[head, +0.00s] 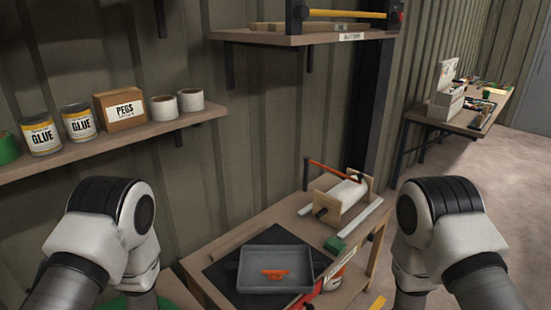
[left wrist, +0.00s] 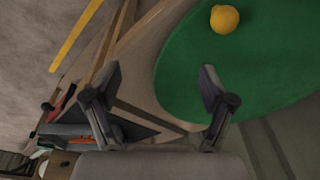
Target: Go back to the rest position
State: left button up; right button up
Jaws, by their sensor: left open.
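My left gripper (left wrist: 160,80) shows in the left wrist view with its two fingers spread wide and nothing between them. It is over the edge of a green surface (left wrist: 180,75) that bears a round yellow thing (left wrist: 224,19). In the head view both my arms are bent, one at each side, and their grippers are out of view. My right gripper shows in neither view.
A workbench (head: 291,216) stands ahead with a grey tray (head: 254,256), an orange piece (head: 274,274) in it, and a roller stand (head: 341,201). A shelf (head: 90,152) with glue cans and a PEGS box (head: 119,109) is at left. Floor (head: 505,175) is clear at right.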

pick_arm(q)
jog(key=s+a+f+g+b, duration=0.1)
jog(key=s+f+g+b, duration=0.1)
jog(key=s, duration=1.5)
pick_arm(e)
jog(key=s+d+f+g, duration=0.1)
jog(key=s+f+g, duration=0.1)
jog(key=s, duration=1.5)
pick_arm(q)
notch_tip(320, 180, down, 9)
jog(key=w+b, duration=0.1)
jog(key=b, duration=0.7)
jog(key=shift+h, duration=0.4)
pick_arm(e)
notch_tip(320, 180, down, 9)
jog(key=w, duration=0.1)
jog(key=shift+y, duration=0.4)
pick_arm(q)
jog(key=shift+s, duration=0.1)
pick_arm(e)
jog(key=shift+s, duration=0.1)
